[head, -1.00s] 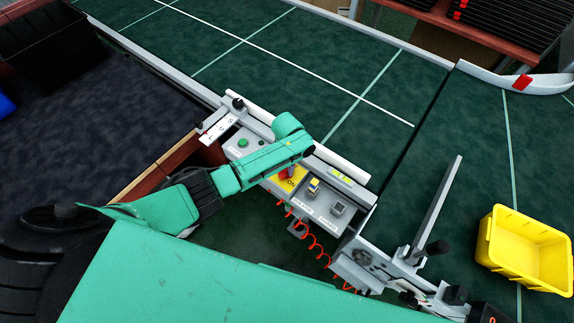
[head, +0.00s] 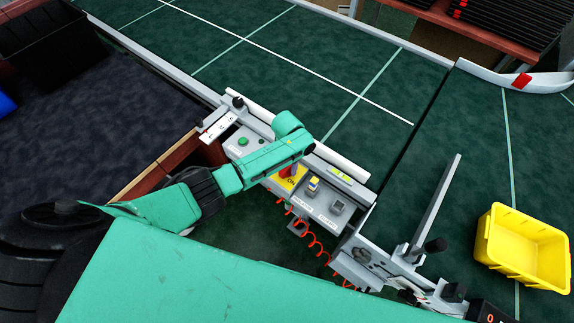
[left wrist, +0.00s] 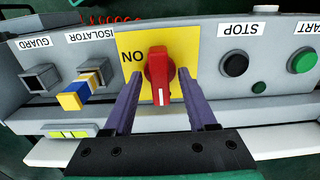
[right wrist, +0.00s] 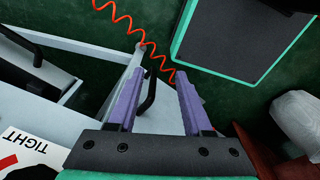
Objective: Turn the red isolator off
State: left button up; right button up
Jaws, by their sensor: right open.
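The red isolator knob (left wrist: 160,75) stands on a yellow plate (left wrist: 187,45) marked ON, upside down in the left wrist view. Its bar runs up and down there, with the white mark at the lower end. My left gripper (left wrist: 160,88) is open, with one purple finger on each side of the knob and gaps between. In the head view the knob (head: 286,171) is partly hidden under my left arm. My right gripper (right wrist: 158,85) is open and empty, away from the panel.
The grey panel also holds a blue-yellow-white key piece (left wrist: 82,92) under ISOLATOR, a GUARD socket (left wrist: 40,77), a black STOP button (left wrist: 233,63) and a green START button (left wrist: 302,60). A red coiled cable (head: 310,238) hangs below. A yellow bin (head: 520,250) stands right.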

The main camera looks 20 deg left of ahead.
aim_at(287, 167)
pick_arm(q)
notch_tip(287, 167, up, 14)
jog(key=shift+r, duration=0.25)
dwell(0.5)
